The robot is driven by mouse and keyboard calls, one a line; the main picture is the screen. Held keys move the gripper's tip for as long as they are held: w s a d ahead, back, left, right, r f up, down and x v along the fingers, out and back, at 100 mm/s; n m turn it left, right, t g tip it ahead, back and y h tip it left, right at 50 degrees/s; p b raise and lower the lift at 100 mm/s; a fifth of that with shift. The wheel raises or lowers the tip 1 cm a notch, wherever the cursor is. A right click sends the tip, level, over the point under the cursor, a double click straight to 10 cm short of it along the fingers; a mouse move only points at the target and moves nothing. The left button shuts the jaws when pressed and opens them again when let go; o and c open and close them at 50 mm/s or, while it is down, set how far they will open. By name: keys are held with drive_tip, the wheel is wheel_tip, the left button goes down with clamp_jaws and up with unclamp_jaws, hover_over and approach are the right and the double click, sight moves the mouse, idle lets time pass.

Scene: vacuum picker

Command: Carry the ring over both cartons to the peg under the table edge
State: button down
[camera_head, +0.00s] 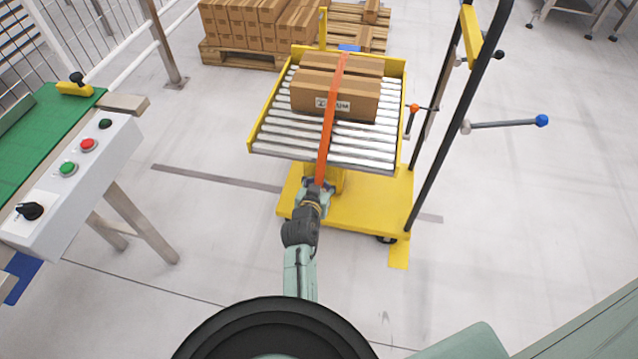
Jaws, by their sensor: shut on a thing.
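My gripper (317,188) is just in front of the roller table's (270,146) near edge and is shut at the near end of an orange strap (326,135). The ring at that end is mostly hidden by the jaws. The strap runs taut from my gripper over the front carton (358,102) and the rear carton (371,66) to the table's far side, by a blue part (349,48). Both brown cartons stand side by side on the rollers. The peg under the table edge cannot be made out; my gripper and the strap cover part of that area.
The table stands on a yellow wheeled base (372,201) with black uprights (450,135) on the right. A lever with an orange knob (411,107) is at its right side. A control box (75,180) stands at left. Stacked boxes (260,22) are behind. Floor between is clear.

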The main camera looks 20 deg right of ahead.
drive_tip(key=shift+w+a+r, duration=0.1)
drive_tip(key=shift+r, duration=0.1)
drive_tip(key=c, duration=1.2)
unclamp_jaws()
drive_tip(key=shift+c, duration=0.2)
drive_tip(key=o, duration=0.6)
drive_tip(key=shift+a+f, duration=0.1)
drive_tip(key=shift+f, duration=0.05)
drive_tip(key=shift+c, duration=0.2)
drive_tip(key=o, duration=0.7)
drive_tip(key=shift+a, duration=0.1)
